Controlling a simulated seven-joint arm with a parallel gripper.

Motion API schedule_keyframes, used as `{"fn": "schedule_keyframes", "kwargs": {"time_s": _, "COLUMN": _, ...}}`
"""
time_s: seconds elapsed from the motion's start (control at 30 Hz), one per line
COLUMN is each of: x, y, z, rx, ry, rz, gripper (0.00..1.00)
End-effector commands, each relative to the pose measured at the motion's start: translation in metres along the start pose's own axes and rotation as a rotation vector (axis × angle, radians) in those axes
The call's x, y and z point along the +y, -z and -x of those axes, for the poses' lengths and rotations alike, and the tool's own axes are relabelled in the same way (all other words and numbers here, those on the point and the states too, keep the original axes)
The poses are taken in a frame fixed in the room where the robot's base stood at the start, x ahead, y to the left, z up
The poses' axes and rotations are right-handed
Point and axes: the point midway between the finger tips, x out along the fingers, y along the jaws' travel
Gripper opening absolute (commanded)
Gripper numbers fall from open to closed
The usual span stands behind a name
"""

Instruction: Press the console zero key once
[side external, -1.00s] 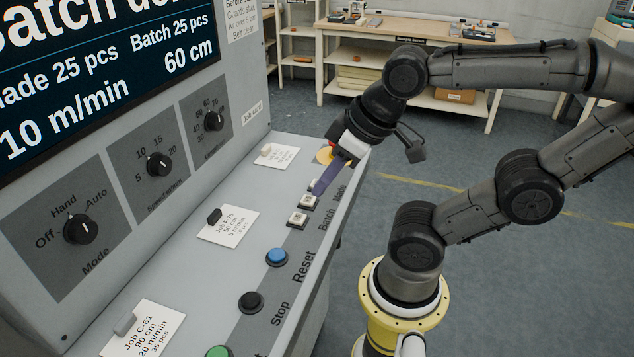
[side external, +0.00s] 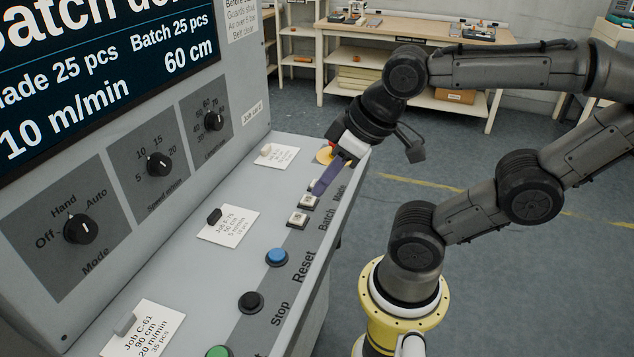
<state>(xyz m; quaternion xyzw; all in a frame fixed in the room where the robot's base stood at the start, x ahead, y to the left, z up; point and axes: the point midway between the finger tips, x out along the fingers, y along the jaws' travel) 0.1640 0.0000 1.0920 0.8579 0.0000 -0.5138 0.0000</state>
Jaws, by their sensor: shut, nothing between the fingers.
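The sloped grey console (side external: 235,255) carries a row of small pale square keys near its right edge. One key (side external: 297,219) lies beside the "Batch" label, and another (side external: 308,201) lies just beyond it. Their markings are too small to read, so I cannot tell which is the zero key. My gripper (side external: 317,192) is shut and empty, its purple fingers slanting down to the console at the far end of this row. The tips are right beside the farther visible key and hide part of the panel; I cannot tell whether they touch a key.
Blue (side external: 276,257), black (side external: 250,302) and green (side external: 219,352) round buttons continue the row towards the viewer. Job cards (side external: 228,223) with small pegs lie left of it. The upright panel with knobs (side external: 80,229) bounds the left.

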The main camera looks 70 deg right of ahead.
Motion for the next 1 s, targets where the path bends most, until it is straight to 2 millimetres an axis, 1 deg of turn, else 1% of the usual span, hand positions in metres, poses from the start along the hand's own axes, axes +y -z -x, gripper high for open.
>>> {"fn": "schedule_keyframes", "kwargs": {"time_s": 0.13, "x": 0.0, "y": 0.001, "z": 0.0, "rx": 0.004, "ry": 0.0, "rz": 0.021, "gripper": 0.0}}
{"fn": "schedule_keyframes", "kwargs": {"time_s": 0.2, "x": -0.004, "y": 0.005, "z": 0.0, "rx": 0.025, "ry": 0.016, "rz": 0.049, "gripper": 0.0}}
{"fn": "schedule_keyframes", "kwargs": {"time_s": 0.33, "x": -0.025, "y": 0.026, "z": 0.0, "rx": 0.097, "ry": 0.11, "rz": 0.076, "gripper": 0.0}}
{"fn": "schedule_keyframes", "kwargs": {"time_s": 0.4, "x": -0.032, "y": 0.04, "z": -0.004, "rx": 0.131, "ry": 0.157, "rz": 0.046, "gripper": 0.0}}
{"fn": "schedule_keyframes", "kwargs": {"time_s": 0.47, "x": -0.033, "y": 0.053, "z": -0.008, "rx": 0.163, "ry": 0.182, "rz": -0.005, "gripper": 0.0}}
{"fn": "schedule_keyframes", "kwargs": {"time_s": 0.53, "x": -0.027, "y": 0.069, "z": -0.016, "rx": 0.199, "ry": 0.196, "rz": -0.082, "gripper": 0.0}}
{"fn": "schedule_keyframes", "kwargs": {"time_s": 0.57, "x": -0.022, "y": 0.075, "z": -0.019, "rx": 0.216, "ry": 0.197, "rz": -0.122, "gripper": 0.0}}
{"fn": "schedule_keyframes", "kwargs": {"time_s": 0.6, "x": -0.014, "y": 0.084, "z": -0.024, "rx": 0.239, "ry": 0.194, "rz": -0.178, "gripper": 0.0}}
{"fn": "schedule_keyframes", "kwargs": {"time_s": 0.67, "x": 0.002, "y": 0.094, "z": -0.031, "rx": 0.269, "ry": 0.181, "rz": -0.265, "gripper": 0.0}}
{"fn": "schedule_keyframes", "kwargs": {"time_s": 0.77, "x": 0.033, "y": 0.106, "z": -0.043, "rx": 0.312, "ry": 0.145, "rz": -0.412, "gripper": 0.0}}
{"fn": "schedule_keyframes", "kwargs": {"time_s": 0.8, "x": 0.047, "y": 0.108, "z": -0.047, "rx": 0.328, "ry": 0.127, "rz": -0.471, "gripper": 0.0}}
{"fn": "schedule_keyframes", "kwargs": {"time_s": 0.87, "x": 0.069, "y": 0.109, "z": -0.054, "rx": 0.348, "ry": 0.097, "rz": -0.562, "gripper": 0.0}}
{"fn": "schedule_keyframes", "kwargs": {"time_s": 0.9, "x": 0.085, "y": 0.108, "z": -0.058, "rx": 0.36, "ry": 0.074, "rz": -0.622, "gripper": 0.0}}
{"fn": "schedule_keyframes", "kwargs": {"time_s": 0.97, "x": 0.107, "y": 0.103, "z": -0.064, "rx": 0.374, "ry": 0.041, "rz": -0.715, "gripper": 0.0}}
{"fn": "schedule_keyframes", "kwargs": {"time_s": 1.0, "x": 0.122, "y": 0.099, "z": -0.067, "rx": 0.383, "ry": 0.018, "rz": -0.773, "gripper": 0.0}}
